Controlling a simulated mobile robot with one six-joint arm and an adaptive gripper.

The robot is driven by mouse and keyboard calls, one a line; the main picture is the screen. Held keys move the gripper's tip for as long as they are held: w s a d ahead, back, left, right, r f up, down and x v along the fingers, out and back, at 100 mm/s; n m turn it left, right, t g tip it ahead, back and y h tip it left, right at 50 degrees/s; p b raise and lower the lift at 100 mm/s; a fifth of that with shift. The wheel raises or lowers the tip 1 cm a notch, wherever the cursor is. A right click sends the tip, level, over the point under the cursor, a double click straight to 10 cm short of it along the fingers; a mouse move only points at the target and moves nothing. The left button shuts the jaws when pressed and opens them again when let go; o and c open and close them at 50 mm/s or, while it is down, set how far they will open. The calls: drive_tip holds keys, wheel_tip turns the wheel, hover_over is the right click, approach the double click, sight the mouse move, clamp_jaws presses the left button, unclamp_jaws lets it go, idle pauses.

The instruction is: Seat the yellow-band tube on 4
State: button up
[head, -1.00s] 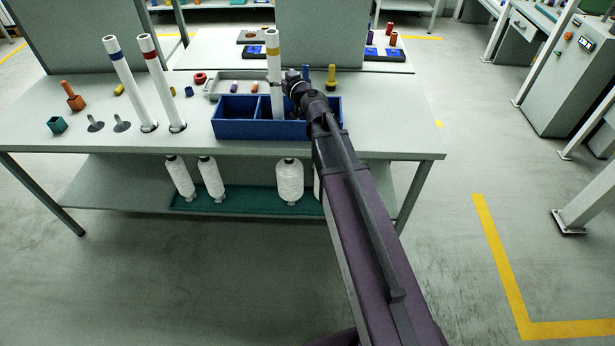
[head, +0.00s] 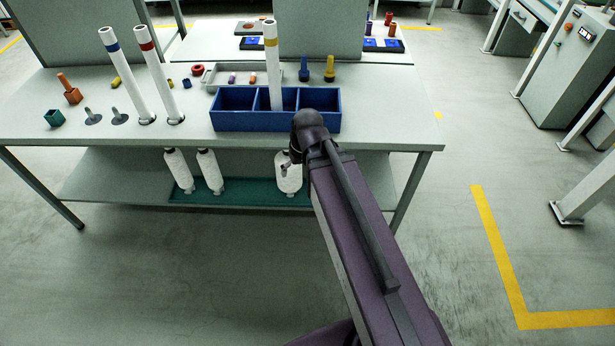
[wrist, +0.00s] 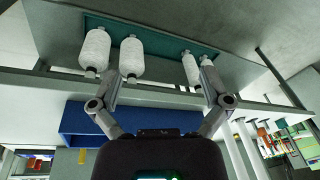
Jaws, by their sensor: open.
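The yellow-band tube (head: 272,65) is white and stands upright, with its lower end in the middle compartment of the blue bin (head: 232,122). My gripper (head: 290,164) is apart from it, lower and in front of the table's front edge. In the wrist view my gripper (wrist: 160,84) is open and empty, its fingers toward the white bobbins under the table. Two small grey holders, the first (head: 93,116) and the second (head: 119,117), stand empty at the left. I can read no numbers on the holders.
A grey tray (head: 218,81) with small parts lies behind the bin.

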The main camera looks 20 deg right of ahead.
drive_tip(key=s+d, duration=0.1)
drive_tip(key=s+d+m+g+h, duration=0.1)
drive_tip(key=s, duration=0.1)
drive_tip(key=shift+s+d+f+h, duration=0.1)
drive_tip(key=shift+s+f+h, duration=0.05)
drive_tip(key=shift+h, duration=0.15)
drive_tip(key=shift+c, duration=0.3)
